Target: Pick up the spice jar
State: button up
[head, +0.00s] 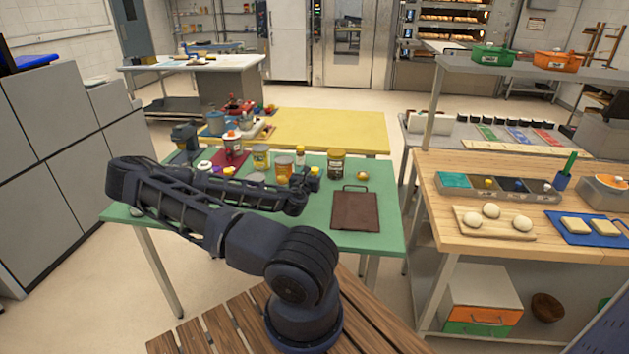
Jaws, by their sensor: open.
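Several jars and cans stand on the green table (385,222). A dark brown jar with a yellow lid (336,165) stands near the back right. A small pale bottle with a yellow-orange cap (300,157) stands left of it. I cannot tell for certain which one is the spice jar. My gripper (301,197) is low over the middle of the table, at the end of my arm, pointing right. It is open and looks empty. A small yellow-topped item (314,176) shows just behind it, partly hidden.
A brown board (355,209) lies right of my gripper. A small yellow item (363,175) is at the right. A wooden worktop (455,180) stands further right. My arm hides the table's left front.

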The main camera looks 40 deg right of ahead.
notch_tip(320, 180, down, 7)
jog(key=shift+d+f, duration=0.1)
jog(key=shift+f, duration=0.05)
jog(key=shift+w+d, duration=0.45)
jog(key=shift+d, duration=0.05)
jog(key=shift+r+x, duration=0.2)
jog(key=shift+x, duration=2.85)
jog(key=c, duration=1.1)
jog(key=shift+r, duration=0.1)
